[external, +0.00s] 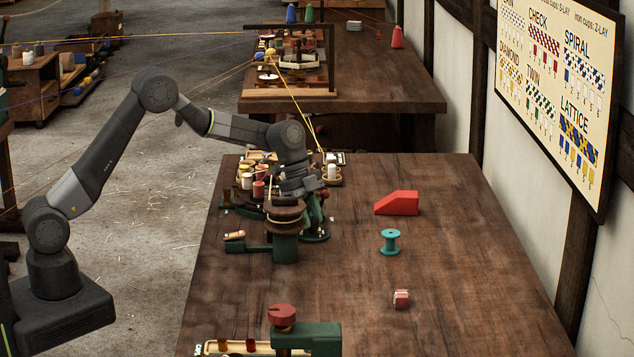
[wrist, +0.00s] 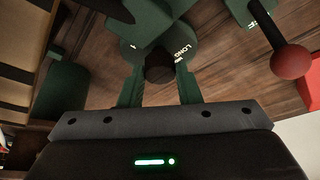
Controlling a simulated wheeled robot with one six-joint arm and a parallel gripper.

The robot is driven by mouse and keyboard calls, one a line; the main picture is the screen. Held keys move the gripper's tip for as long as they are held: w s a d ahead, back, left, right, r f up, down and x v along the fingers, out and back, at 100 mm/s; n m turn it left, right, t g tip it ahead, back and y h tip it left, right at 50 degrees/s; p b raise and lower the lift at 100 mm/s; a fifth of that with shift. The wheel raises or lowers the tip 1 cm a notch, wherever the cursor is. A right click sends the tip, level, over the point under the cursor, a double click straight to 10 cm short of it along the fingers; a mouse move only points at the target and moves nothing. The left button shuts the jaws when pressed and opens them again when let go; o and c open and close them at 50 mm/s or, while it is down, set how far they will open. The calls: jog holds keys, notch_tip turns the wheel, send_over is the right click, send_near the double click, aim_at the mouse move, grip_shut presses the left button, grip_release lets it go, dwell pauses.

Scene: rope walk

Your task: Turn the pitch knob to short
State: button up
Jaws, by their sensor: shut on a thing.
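The pitch knob (wrist: 160,73) shows in the wrist view as a small dark round piece on a green plate (wrist: 137,50). The word LONG (wrist: 182,51) stands on the plate just right of the knob; no SHORT mark can be read. My gripper (wrist: 160,78) has its two green-looking fingers on either side of the knob and is shut on it. In the external view my wrist is over the green machine (external: 285,247) on the table, and it hides the knob and the fingertips there.
A red ball handle (wrist: 291,62) on a dark rod is close at the right in the wrist view. On the table are a red wedge (external: 398,204), a teal spool (external: 390,241) and a small red-and-white block (external: 401,299). The table's right side is mostly clear.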

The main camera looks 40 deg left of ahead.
jog(key=shift+m, duration=0.3)
jog(key=o, duration=1)
jog(key=shift+c, duration=0.2)
jog(key=v, duration=1.4)
jog(key=shift+w, duration=0.15)
jog(key=shift+d, duration=0.1)
jog(key=x, duration=1.4)
